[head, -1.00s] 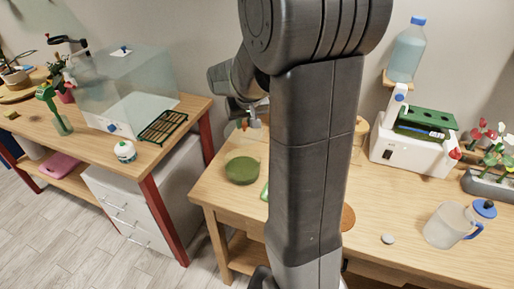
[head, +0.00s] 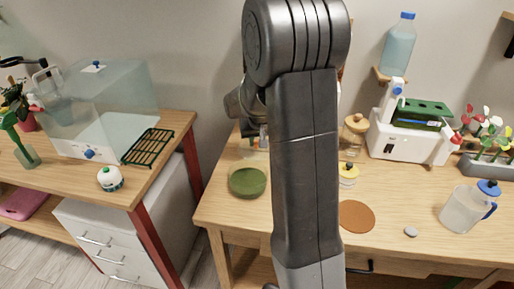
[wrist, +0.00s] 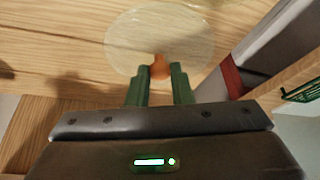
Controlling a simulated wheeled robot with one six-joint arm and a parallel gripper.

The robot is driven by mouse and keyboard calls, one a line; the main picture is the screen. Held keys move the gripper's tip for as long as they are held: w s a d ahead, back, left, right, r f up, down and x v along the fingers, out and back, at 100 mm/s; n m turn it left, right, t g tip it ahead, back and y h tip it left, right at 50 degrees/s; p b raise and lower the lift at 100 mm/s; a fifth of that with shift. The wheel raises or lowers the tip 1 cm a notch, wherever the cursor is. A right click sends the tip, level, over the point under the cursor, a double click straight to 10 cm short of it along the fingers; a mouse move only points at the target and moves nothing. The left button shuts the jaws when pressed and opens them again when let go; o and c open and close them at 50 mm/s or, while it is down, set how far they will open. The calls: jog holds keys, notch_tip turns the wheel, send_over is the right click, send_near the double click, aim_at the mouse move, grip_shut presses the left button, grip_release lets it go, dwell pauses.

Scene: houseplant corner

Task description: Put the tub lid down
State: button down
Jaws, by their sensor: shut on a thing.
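The tub lid (wrist: 125,38) is a clear, round, see-through disc with an orange knob (wrist: 159,66). In the wrist view, the green fingers of my gripper (wrist: 159,78) are shut on the knob. The lid shows over a wooden top; I cannot tell its height. In the head view, my arm hides most of the gripper and lid. A round tub with a green top or filling (head: 247,182) stands on the right-hand table, left of my arm.
On the right-hand table are a brown round mat (head: 356,217), a yellow-lidded jar (head: 348,178), a cork-topped jar (head: 353,138), a grey pebble (head: 411,231), a jug (head: 460,210) and a white machine (head: 398,141). The left table holds a clear box (head: 110,100) and a green rack (head: 148,147).

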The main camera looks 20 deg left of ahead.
aim_at(257, 149)
jog(key=shift+f, duration=1.55)
jog(key=shift+f+b, duration=0.3)
jog(key=shift+f, duration=0.05)
jog(key=c, duration=1.3)
grip_release()
jog(key=shift+r, duration=0.15)
jog(key=shift+s+r+p, duration=0.1)
jog(key=shift+r+p, duration=0.2)
jog(key=shift+r, duration=0.3)
jog(key=v, duration=1.1)
jog(key=shift+r, duration=0.15)
